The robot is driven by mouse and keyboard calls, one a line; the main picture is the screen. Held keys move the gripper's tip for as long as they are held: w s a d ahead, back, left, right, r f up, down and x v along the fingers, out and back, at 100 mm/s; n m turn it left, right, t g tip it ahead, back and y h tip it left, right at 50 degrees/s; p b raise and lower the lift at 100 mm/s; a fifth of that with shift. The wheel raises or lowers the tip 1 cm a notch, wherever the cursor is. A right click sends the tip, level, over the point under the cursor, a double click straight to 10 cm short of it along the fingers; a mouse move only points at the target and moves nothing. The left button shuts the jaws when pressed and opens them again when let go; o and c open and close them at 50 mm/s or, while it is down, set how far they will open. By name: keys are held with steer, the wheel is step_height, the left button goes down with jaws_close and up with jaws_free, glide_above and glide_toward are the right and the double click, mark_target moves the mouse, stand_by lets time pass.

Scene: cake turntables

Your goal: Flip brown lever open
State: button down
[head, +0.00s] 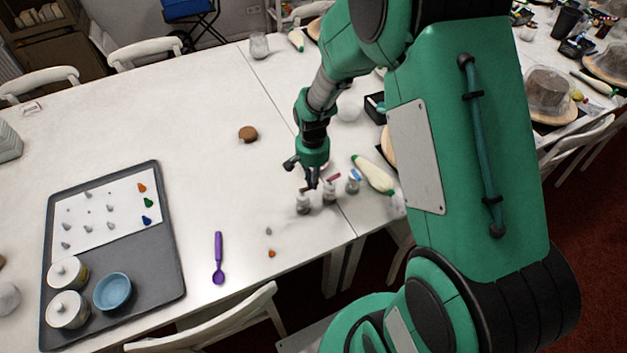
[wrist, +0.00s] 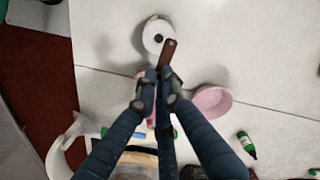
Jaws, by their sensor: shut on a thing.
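The brown lever (wrist: 167,52) shows in the wrist view as a short dark-brown bar with a rounded end, sticking out from between my fingertips. My gripper (wrist: 157,88) is shut on it; the fingers hide its other end. Just beyond it is a round white top with a dark centre (wrist: 153,37). The lever's exact angle is hard to tell there.
A purple spoon (head: 218,259) and a grey tray (head: 170,270) are left; table between is mostly clear.

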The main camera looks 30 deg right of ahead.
steer(key=shift+w+n+p, duration=0.45)
steer(key=shift+n+p, duration=0.2)
steer(key=shift+n, duration=0.45)
steer(key=c, duration=1.9)
jaws_free()
steer(key=shift+o, duration=0.2)
steer(key=shift+r, duration=0.15)
step_height(320, 180, up, 12)
